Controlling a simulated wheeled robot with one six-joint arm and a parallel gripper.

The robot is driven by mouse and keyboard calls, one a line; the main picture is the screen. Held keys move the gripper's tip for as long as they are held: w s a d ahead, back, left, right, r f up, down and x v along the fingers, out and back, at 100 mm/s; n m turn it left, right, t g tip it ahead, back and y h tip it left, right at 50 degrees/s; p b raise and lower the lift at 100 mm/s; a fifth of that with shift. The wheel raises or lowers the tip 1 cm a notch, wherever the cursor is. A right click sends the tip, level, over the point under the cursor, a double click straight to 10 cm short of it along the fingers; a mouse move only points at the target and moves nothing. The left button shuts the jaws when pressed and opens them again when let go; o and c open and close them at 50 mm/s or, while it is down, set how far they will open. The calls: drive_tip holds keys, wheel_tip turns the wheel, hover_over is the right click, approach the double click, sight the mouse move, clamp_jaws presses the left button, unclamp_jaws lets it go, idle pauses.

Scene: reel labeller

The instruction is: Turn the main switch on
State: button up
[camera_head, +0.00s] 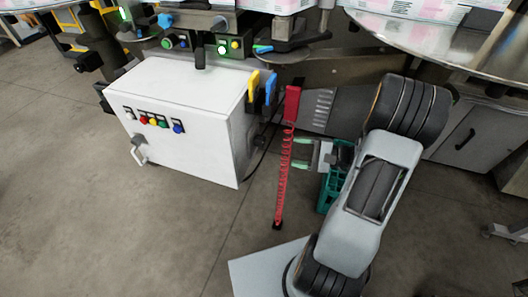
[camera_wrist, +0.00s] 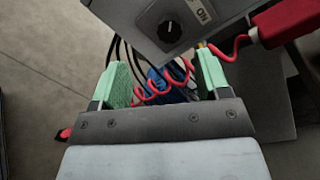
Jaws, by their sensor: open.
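The main switch (camera_wrist: 172,33) is a round black knob on a grey plate, seen in the wrist view beyond my fingertips. A white mark on the knob points roughly up in the picture, and an "ON" label (camera_wrist: 203,13) is up and right of it. In the head view I cannot make out the switch. My gripper (camera_wrist: 165,78) is open, with green fingers either side of a gap. It also shows in the head view (camera_head: 297,153), right of the white cabinet (camera_head: 185,125). The fingers appear apart from the knob.
A red coiled cord (camera_head: 284,170) hangs from a red block (camera_head: 292,103) by my gripper; in the wrist view the coil (camera_wrist: 160,88) crosses the finger gap. Blue and dark cables lie behind. The cabinet front has several coloured buttons (camera_head: 153,121). Floor (camera_head: 70,200) at left is clear.

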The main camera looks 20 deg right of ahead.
sight(264, 142)
drive_tip(key=w+a, duration=0.2)
drive_tip(key=a, duration=0.1)
drive_tip(key=w+a+f+m+t, duration=0.1)
drive_tip(key=w+a, duration=0.2)
drive_tip(key=w+a+t+b, duration=0.1)
drive_tip(key=w+a, duration=0.2)
drive_tip(key=shift+w+f, duration=0.25)
drive_tip(key=c, duration=0.9)
